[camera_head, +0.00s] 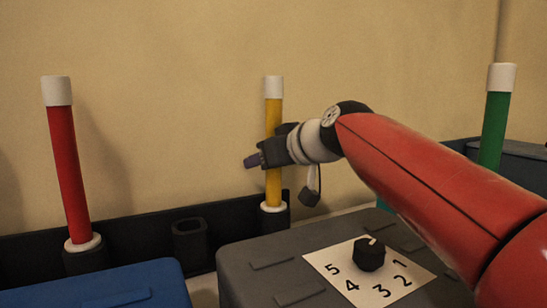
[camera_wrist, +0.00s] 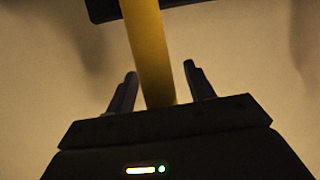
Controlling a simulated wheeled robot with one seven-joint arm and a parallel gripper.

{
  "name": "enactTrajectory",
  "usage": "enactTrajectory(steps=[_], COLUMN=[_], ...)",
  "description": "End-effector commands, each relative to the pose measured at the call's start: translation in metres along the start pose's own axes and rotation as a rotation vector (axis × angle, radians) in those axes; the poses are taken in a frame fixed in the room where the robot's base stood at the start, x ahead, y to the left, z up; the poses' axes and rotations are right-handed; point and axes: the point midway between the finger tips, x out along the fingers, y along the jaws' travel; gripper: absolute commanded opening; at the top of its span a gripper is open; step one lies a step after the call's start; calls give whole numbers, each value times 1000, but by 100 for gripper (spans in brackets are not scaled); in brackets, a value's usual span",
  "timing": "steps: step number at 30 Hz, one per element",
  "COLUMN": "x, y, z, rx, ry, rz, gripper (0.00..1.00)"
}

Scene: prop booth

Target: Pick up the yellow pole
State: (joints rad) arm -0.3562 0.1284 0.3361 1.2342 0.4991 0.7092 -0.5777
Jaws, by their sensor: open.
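The yellow pole (camera_head: 273,185) stands upright in a dark socket in the middle of the head view, with a white cap on top and a white collar at its foot. My gripper (camera_head: 252,161) is at about the pole's mid-height and hides part of it. In the wrist view the yellow pole (camera_wrist: 148,50) runs down between the two fingers of my gripper (camera_wrist: 160,78). The fingers are apart, with a gap on each side of the pole, and are not closed on it.
A red pole (camera_head: 67,175) stands at left and a green pole (camera_head: 493,130) at right. An empty socket (camera_head: 190,240) sits between the red and yellow poles. A grey box with a numbered dial (camera_head: 369,255) and a blue box (camera_head: 110,290) are in front. A wall is behind.

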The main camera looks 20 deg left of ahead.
Motion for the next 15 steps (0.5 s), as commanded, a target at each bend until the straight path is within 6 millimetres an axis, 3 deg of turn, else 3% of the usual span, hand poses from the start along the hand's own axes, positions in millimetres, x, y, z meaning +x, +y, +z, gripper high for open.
enactTrajectory(steps=[5,15], x=[0,-1], y=[0,0], z=[0,0], rx=[0,0], ry=[1,0], rz=[1,1], gripper=[52,7])
